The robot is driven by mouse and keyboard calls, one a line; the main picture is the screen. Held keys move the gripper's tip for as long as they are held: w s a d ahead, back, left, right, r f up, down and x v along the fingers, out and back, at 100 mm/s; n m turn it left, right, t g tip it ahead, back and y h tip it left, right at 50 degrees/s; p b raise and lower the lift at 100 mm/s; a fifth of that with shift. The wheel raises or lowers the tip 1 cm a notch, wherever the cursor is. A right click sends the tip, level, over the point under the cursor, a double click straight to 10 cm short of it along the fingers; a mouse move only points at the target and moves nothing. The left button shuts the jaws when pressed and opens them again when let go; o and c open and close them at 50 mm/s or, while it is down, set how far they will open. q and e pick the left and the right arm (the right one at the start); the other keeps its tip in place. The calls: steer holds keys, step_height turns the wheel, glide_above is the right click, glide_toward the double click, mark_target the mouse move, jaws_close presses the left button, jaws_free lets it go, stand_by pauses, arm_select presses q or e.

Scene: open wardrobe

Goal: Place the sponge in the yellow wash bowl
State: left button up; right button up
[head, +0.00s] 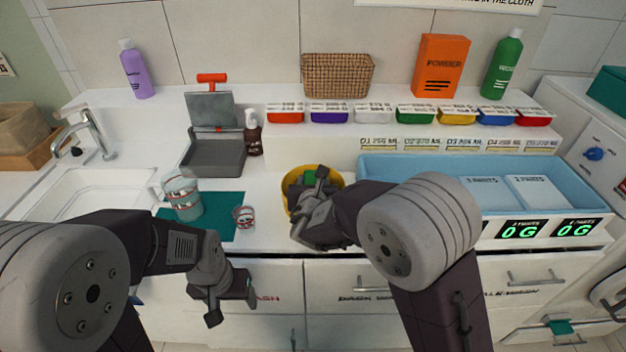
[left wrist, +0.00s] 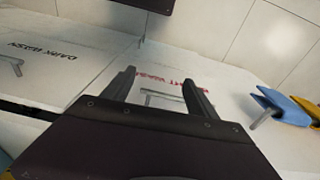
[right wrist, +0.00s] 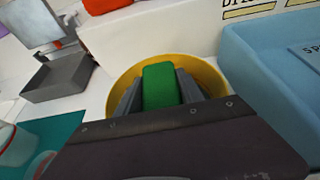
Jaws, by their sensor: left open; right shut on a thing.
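The sponge (right wrist: 161,86) is a green block, held between the fingers of my right gripper (right wrist: 160,92). In the head view the sponge (head: 309,176) shows as a small green patch at the tips of my right gripper (head: 308,187). The yellow wash bowl (head: 327,177) is right around and below them; its rim (right wrist: 204,68) shows behind the sponge in the right wrist view. I cannot tell whether the sponge touches the bowl. My left gripper (head: 234,301) is open and empty, low in front of the drawers; its fingers also show in the left wrist view (left wrist: 160,92).
A blue tray (head: 375,170) stands right of the bowl. Left of it are a small cup (head: 243,217), a larger jug (head: 183,198) on a teal mat (head: 220,222), and a grey box with a raised lid (head: 213,158). Colored bins line the shelf behind.

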mark_target(313, 180)
steer(key=shift+f, duration=0.1)
steer(key=o, duration=1.4)
step_height(313, 180, up, 7)
steer(key=p, duration=0.5)
steer(key=shift+r, duration=0.2)
steer(key=shift+f, duration=0.2)
